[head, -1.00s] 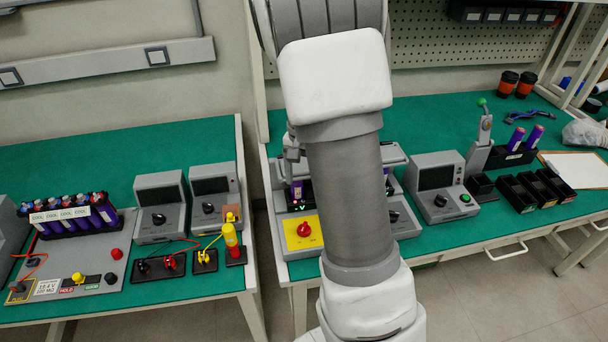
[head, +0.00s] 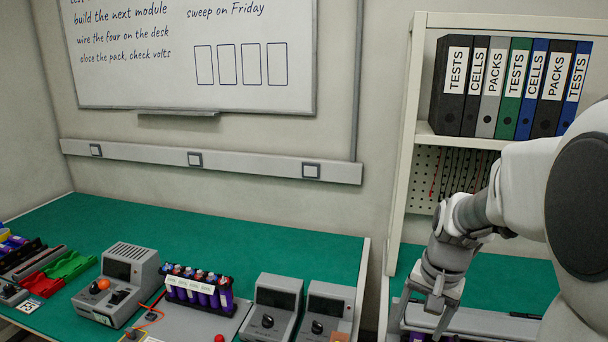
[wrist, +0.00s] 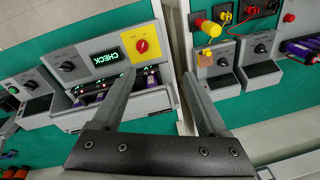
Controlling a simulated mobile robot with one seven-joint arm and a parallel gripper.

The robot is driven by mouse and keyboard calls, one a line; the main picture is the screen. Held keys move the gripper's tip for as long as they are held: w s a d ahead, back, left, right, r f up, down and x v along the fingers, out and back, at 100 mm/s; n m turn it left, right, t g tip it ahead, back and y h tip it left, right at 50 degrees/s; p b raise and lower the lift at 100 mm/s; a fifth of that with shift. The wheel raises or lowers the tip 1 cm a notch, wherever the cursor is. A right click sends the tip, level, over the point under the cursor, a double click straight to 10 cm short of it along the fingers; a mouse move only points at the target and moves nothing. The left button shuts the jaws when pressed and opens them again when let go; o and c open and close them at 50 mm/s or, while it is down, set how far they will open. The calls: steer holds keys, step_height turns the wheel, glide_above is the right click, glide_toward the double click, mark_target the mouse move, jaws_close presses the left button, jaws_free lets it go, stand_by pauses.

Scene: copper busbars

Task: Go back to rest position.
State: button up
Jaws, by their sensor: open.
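My gripper (head: 433,300) shows at the lower right in the head view, its fingers pointing down over the right-hand bench. In the wrist view my gripper (wrist: 165,85) has its two fingers spread wide, with nothing between them. Below the fingers, a grey tester (wrist: 125,75) with a lit green CHECK display and a red knob on a yellow plate lies to the left. The fingers look apart from it. My arm rises to the right in the head view and hides part of the right bench.
The left bench (head: 240,235) carries a purple cell pack (head: 200,293), an instrument with an orange knob (head: 118,285) and two grey meters (head: 272,308). A shelf (head: 425,140) with several binders stands behind my arm. A whiteboard (head: 190,50) hangs on the wall.

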steer(key=s+a+r+n+t, duration=0.2)
steer(key=s+a+r+n, duration=0.1)
steer(key=s, duration=0.5)
steer(key=s+a+r+n+t, duration=0.2)
steer(key=s+a+r+n, duration=0.2)
steer(key=s+r, duration=0.3)
steer(key=shift+s+a+h, duration=0.3)
steer(key=shift+s+a, duration=0.05)
steer(key=shift+a, duration=0.1)
